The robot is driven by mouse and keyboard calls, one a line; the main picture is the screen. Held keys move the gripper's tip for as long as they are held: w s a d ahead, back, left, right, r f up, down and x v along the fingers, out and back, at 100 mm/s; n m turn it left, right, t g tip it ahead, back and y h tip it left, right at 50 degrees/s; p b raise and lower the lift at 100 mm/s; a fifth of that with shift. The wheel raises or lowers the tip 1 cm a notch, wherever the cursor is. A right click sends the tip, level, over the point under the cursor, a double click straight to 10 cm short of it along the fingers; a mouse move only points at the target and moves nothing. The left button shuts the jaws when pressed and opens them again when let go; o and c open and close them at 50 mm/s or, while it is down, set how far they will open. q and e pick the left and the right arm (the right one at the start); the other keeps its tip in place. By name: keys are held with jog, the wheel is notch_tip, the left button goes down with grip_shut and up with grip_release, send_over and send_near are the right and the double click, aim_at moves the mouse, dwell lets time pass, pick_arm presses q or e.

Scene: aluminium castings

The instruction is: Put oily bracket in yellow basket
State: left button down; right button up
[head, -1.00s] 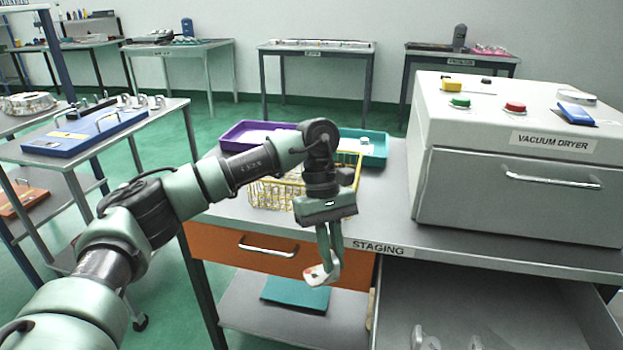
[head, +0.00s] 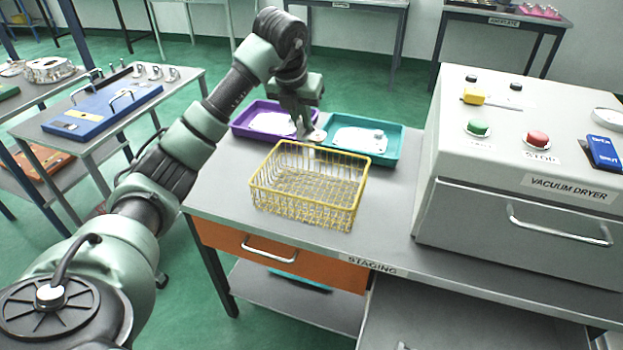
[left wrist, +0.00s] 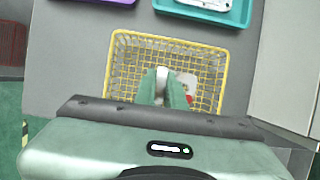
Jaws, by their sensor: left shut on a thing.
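My left gripper (head: 306,130) is shut on a pale metal bracket (head: 316,136), whose lower end sticks out from the fingers. In the left wrist view the bracket (left wrist: 188,84) shows beside the fingertips (left wrist: 164,90), with a small red mark on it. The yellow wire basket (head: 300,197) stands on the staging bench and looks empty. In the left wrist view the basket (left wrist: 113,68) lies below the fingers, and the bracket shows against its mesh, above it. Part of the bracket is hidden by the fingers. My right gripper is not in view.
A purple tray (head: 238,128) and a teal tray (head: 394,150), each with a pale part in it, stand behind the basket. The vacuum dryer (head: 500,150) stands to the right. The staging bench top (head: 395,215) is clear between basket and dryer.

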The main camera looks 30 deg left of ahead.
pick_arm(q)
notch_tip(320, 180, down, 18)
jog(key=shift+s+f+p, duration=0.1)
jog(key=shift+s+p, duration=0.05)
jog(key=shift+p, duration=0.5)
jog(key=shift+f, duration=0.15)
jog(key=c, duration=1.5)
grip_release()
jog(key=v, duration=1.2)
jog(key=shift+r+b, duration=0.2)
jog(key=shift+b, duration=0.2)
